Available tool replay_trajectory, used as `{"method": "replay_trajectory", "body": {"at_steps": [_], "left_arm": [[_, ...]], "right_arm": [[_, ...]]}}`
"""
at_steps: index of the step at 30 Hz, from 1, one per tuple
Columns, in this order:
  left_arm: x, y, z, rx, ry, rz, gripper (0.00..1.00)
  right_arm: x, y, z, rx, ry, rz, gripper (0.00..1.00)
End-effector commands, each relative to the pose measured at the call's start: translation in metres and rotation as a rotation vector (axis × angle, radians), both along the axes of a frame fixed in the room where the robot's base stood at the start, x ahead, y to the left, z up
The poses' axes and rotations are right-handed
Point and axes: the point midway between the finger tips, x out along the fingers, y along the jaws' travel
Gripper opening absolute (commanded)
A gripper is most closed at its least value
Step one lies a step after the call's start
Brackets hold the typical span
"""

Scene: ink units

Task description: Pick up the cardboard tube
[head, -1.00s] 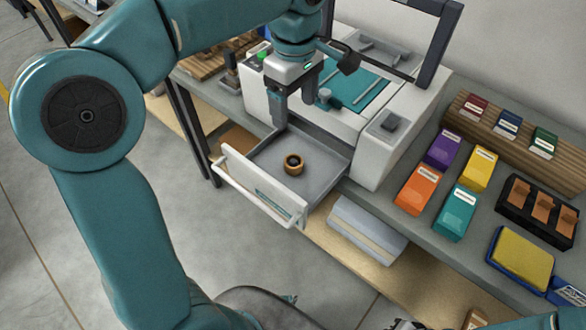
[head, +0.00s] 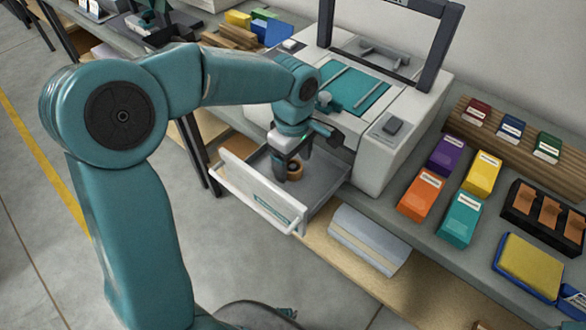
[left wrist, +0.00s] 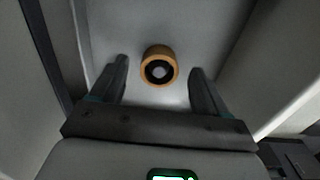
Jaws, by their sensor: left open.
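The cardboard tube (head: 295,170) is a short brown ring standing on end in the open grey drawer (head: 322,186) of the white machine. It also shows in the left wrist view (left wrist: 150,74), with a dark inner ring and a pale centre. My left gripper (head: 293,175) is down in the drawer, right above or around the tube, and partly hides it in the head view. In the left wrist view its two fingers (left wrist: 160,82) are apart, one to each side of the tube, with gaps on both sides. My right gripper is not in view.
The drawer's white front panel (head: 245,185) and side walls stand close around the gripper. The white machine (head: 385,150) rises behind. Coloured boxes (head: 460,215) and a yellow-topped pad (head: 530,265) lie on the bench at right. A grey-white roll (head: 368,240) lies on the lower shelf.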

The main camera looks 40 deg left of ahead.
Motion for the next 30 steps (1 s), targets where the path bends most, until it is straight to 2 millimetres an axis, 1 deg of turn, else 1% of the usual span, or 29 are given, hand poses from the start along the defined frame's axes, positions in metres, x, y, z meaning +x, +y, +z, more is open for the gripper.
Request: {"method": "replay_trajectory", "body": {"at_steps": [1,3,11,12,14,15,16,17,26,30], "left_arm": [[-0.0005,0.0002,-0.008,0.0,0.003,0.001,0.75],[-0.0002,0.0,-0.0139,0.0,0.001,0.001,0.75],[0.0001,-0.0002,-0.0159,0.0,-0.001,0.001,0.75],[0.0,-0.0002,-0.0159,0.0,-0.001,0.001,0.62],[0.0001,-0.0002,-0.0158,0.0,-0.001,0.001,0.43],[0.0001,-0.0002,-0.0158,0.0,-0.001,0.001,0.3],[0.0001,-0.0002,-0.0158,0.0,-0.001,0.001,0.2],[0.0,-0.0002,-0.0158,0.0,0.0,0.001,0.17],[0.0,-0.0002,-0.0155,0.0,-0.001,0.001,0.17],[0.0005,-0.0001,-0.0102,0.0,-0.003,0.0,0.17]], "right_arm": [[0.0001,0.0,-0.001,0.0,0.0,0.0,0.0],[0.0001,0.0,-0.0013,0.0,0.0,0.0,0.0],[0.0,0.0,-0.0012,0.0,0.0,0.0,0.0],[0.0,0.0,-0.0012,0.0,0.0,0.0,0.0],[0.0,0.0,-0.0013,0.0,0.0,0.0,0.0],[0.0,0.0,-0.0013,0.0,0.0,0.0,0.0],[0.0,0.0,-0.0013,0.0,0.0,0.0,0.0],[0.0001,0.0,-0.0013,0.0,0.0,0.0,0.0],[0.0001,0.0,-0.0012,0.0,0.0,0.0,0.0],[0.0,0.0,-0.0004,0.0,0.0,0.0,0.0]]}}
